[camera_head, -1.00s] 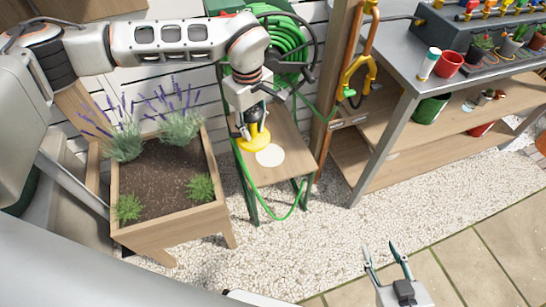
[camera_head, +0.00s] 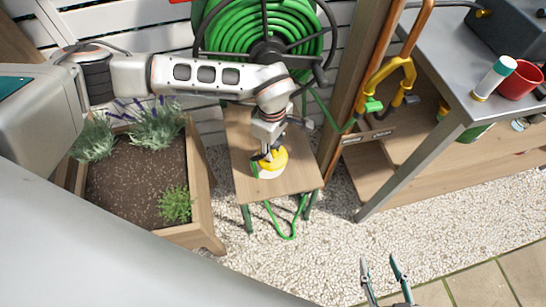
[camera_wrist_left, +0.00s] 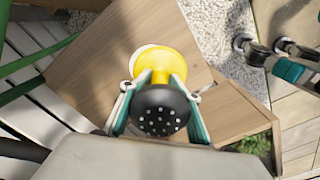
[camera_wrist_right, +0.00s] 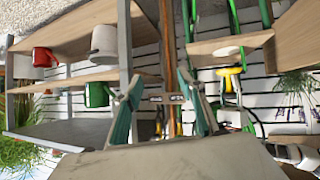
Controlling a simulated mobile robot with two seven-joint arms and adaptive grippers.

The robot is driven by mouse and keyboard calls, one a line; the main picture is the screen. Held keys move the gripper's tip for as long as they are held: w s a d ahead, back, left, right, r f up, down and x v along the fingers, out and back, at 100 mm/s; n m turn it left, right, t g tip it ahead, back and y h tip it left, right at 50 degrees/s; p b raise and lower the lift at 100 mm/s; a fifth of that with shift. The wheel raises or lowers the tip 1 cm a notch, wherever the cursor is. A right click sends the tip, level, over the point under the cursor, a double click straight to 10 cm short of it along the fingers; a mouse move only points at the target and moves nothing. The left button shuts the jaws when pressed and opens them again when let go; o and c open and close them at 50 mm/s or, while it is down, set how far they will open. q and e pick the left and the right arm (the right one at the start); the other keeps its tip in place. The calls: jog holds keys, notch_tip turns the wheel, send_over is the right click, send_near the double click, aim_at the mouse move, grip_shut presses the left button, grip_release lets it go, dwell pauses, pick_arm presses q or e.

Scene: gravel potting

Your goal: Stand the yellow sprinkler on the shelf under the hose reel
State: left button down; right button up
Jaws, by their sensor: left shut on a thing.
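The yellow sprinkler (camera_head: 279,156) has a wide yellow base and a black head with pale dots, seen in the left wrist view (camera_wrist_left: 160,108). It is upright over the white round mark (camera_head: 266,173) on the wooden shelf (camera_head: 296,182) under the hose reel (camera_head: 265,50). My left gripper (camera_head: 268,155) is shut on it from above. My right gripper (camera_head: 382,264) is open and empty over gravel.
A planter (camera_head: 203,190) with lavender stands left of the shelf. A wooden post and a yellow-handled tool (camera_head: 385,78) are to the right. A grey bench (camera_head: 450,70) bears a red pot (camera_head: 521,80) and a white canister (camera_head: 495,77).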

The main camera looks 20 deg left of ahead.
pick_arm(q)
notch_tip(320, 180, down, 4)
jog(key=shift+s+b, duration=0.15)
jog(key=shift+b, duration=0.3)
notch_tip(320, 180, down, 4)
jog(key=shift+s+r+b, duration=0.1)
jog(key=shift+s+b, duration=0.05)
jog(key=shift+b, duration=0.6)
jog(key=shift+f, duration=0.4)
jog(key=shift+w+r, duration=0.25)
jog(key=c, duration=1.5)
grip_release()
jog(key=shift+f, duration=0.15)
jog(key=shift+o, duration=0.2)
pick_arm(e)
jog(key=a, duration=0.1)
jog(key=w+a+r, duration=0.1)
jog(key=shift+a+r+m+t+y, duration=0.1)
jog(key=shift+a+m+t+y, duration=0.2)
